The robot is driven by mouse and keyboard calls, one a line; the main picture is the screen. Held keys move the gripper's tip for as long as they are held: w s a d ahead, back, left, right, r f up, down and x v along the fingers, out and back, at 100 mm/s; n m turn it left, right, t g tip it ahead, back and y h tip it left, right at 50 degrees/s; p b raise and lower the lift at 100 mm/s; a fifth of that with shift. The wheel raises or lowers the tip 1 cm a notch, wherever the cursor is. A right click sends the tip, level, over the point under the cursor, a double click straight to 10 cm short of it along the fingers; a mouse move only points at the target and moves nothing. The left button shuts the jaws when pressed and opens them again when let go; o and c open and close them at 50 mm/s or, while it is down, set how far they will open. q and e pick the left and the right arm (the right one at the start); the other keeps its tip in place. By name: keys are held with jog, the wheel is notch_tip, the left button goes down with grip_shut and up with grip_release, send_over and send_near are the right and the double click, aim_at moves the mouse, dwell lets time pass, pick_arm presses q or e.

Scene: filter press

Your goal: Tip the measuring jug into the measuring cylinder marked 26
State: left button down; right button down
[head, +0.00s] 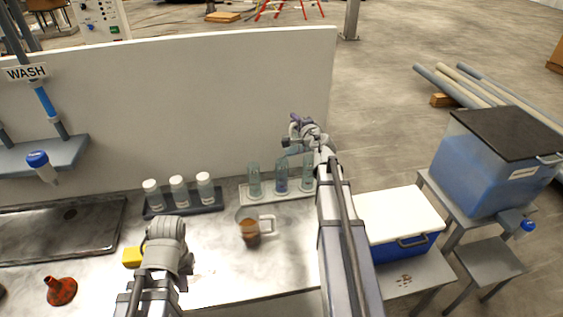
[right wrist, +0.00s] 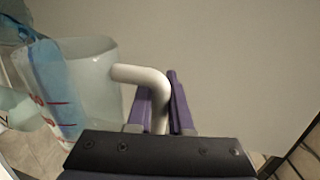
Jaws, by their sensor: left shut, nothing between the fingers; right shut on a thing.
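My right gripper (head: 297,121) is shut on the pale curved handle of a translucent measuring jug (right wrist: 95,65). In the right wrist view the handle (right wrist: 140,76) lies between the purple fingers, and the jug wall has blue and red markings. In the head view the jug is partly hidden by the gripper and arm, above the cylinder rack. Three clear measuring cylinders (head: 254,181) stand in a white rack (head: 268,197); the middle one (head: 281,180) looks bluish. Their numbers are not readable. My left gripper (head: 166,229) is shut and empty over the bench front; its fingertips are mostly hidden.
White-capped bottles (head: 178,190) stand in a dark rack to the left. A white panel (head: 180,110) rises behind; a cool box (head: 400,213) is right.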

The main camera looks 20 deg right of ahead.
jog(key=shift+a+r+n+h, duration=0.3)
jog(key=shift+a+n, duration=0.2)
jog(key=shift+a, duration=0.15)
jog(key=shift+a, duration=0.2)
